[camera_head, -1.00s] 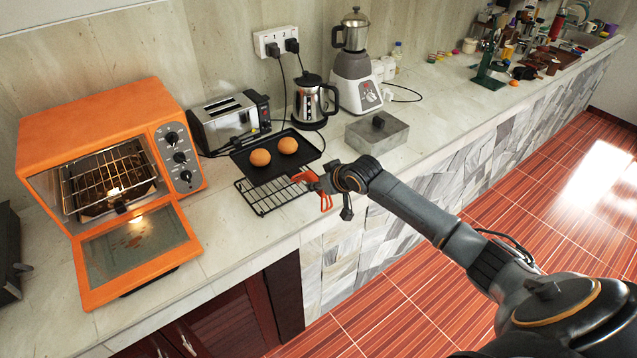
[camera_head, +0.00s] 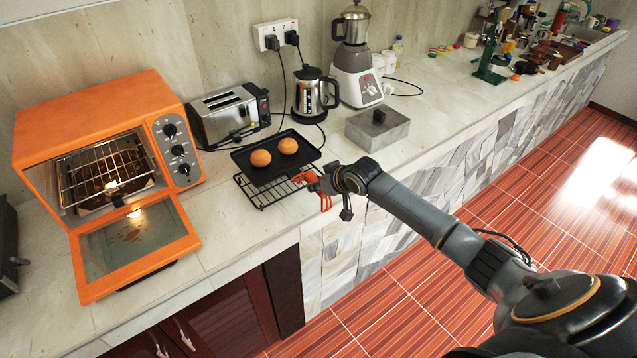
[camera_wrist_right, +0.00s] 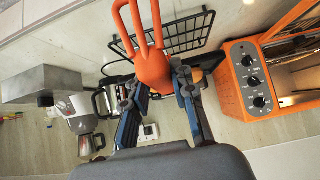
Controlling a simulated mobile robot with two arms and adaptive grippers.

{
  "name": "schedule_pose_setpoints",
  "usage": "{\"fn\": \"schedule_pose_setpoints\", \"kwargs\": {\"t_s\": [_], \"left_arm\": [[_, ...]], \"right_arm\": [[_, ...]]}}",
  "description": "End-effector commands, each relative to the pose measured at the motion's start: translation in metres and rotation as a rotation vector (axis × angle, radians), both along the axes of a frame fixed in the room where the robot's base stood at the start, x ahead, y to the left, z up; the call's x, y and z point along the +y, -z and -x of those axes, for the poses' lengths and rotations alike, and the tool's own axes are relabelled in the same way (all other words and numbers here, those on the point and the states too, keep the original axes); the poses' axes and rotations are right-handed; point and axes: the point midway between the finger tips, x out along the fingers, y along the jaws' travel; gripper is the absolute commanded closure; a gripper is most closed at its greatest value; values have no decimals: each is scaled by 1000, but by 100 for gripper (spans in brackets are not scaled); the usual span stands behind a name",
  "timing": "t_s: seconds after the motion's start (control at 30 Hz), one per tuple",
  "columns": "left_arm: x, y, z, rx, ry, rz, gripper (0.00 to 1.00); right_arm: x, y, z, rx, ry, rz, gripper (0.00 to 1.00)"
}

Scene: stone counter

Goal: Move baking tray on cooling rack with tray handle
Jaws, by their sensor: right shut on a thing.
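A black baking tray (camera_head: 243,158) with two round brown buns (camera_head: 261,158) (camera_head: 289,146) overlaps the black wire cooling rack (camera_head: 262,199), whose front part shows below the tray's front edge. I cannot tell whether the tray rests on the rack. The rack also shows in the wrist view (camera_wrist_right: 185,38). My right gripper (camera_head: 328,184) is at the tray's front right corner, shut on the orange tray handle (camera_head: 308,178). In the wrist view the handle (camera_wrist_right: 152,68) sits between the fingertips (camera_wrist_right: 160,86). Its contact with the tray is hard to make out. My left gripper is out of view.
An orange oven (camera_head: 85,110) with its door (camera_head: 140,245) open stands at left. A toaster (camera_head: 228,115), kettle (camera_head: 310,95) and blender (camera_head: 355,75) stand behind. A grey metal box (camera_head: 377,132) is right of the tray. The counter in front of the rack is clear.

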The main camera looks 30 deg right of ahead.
Motion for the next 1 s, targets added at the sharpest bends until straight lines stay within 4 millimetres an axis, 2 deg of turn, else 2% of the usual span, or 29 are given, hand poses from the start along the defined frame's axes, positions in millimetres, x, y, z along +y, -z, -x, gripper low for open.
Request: {"fn": "schedule_pose_setpoints", "kwargs": {"t_s": [1.0], "left_arm": [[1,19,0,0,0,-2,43]], "right_arm": [[0,30,-1,-5,0,-1,100]]}}
